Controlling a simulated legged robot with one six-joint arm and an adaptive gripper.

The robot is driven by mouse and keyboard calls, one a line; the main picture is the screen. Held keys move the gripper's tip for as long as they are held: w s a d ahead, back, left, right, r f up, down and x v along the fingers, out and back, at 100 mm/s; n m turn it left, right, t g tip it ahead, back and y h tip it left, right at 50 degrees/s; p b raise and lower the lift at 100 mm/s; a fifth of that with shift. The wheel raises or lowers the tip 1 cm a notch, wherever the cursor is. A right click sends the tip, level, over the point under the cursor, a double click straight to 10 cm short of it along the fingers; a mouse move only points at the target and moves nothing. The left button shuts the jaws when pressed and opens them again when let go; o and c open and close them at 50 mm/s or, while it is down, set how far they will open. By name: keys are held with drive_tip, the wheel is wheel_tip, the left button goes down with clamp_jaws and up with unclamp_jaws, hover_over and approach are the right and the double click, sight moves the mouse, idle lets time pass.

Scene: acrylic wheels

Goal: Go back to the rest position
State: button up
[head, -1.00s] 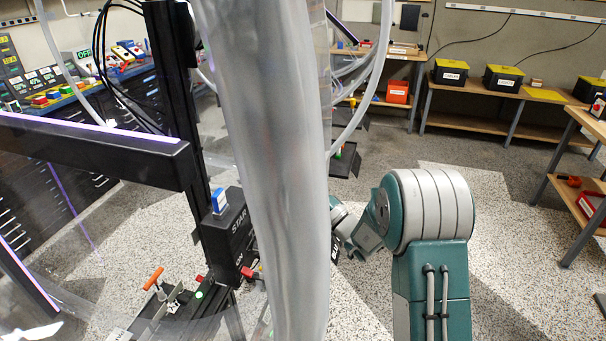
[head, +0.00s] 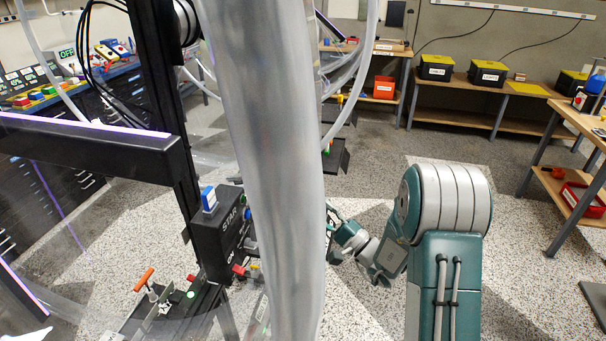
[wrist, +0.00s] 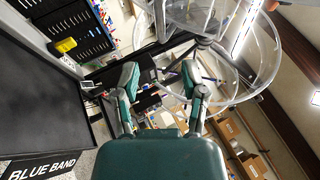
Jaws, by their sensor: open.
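My gripper (wrist: 160,82) is open in the wrist view, its two green and grey fingers spread apart with nothing between them. Beyond the fingers, the wrist view shows a clear round acrylic wheel (wrist: 262,88) with a hub and spokes. In the head view my forearm reaches in toward the machine, and my gripper end is partly hidden behind the big translucent column. A black box marked STAR (head: 222,235), its lettering cut off, has a blue switch on top and stands left of the column.
The translucent column (head: 265,170) blocks the middle of the head view. A black frame bar (head: 90,150) and an orange-handled clamp (head: 145,281) are at the left. A wooden bench (head: 490,117) with black and yellow boxes stands at the back right. Speckled floor lies open between.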

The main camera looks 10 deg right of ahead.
drive_tip(key=shift+w, duration=0.1)
drive_tip(key=s+a+r+n+g+h, duration=0.1)
drive_tip(key=s+a+r+n+g, duration=0.2)
drive_tip(key=s+a+n+g, duration=0.4)
drive_tip(key=s+a+r+n+g+h, duration=0.15)
drive_tip(key=s+a+r+g, duration=0.3)
drive_tip(key=s+g, duration=0.6)
drive_tip(key=s+d+r+n+t+h, duration=0.1)
drive_tip(key=s+d+n+t+h, duration=0.2)
drive_tip(key=s+d+h, duration=0.9)
drive_tip(key=t+h, duration=0.1)
drive_tip(key=t, duration=0.2)
drive_tip(key=shift+d, duration=0.15)
drive_tip(key=shift+s+r+t, duration=0.1)
drive_tip(key=shift+t, duration=0.15)
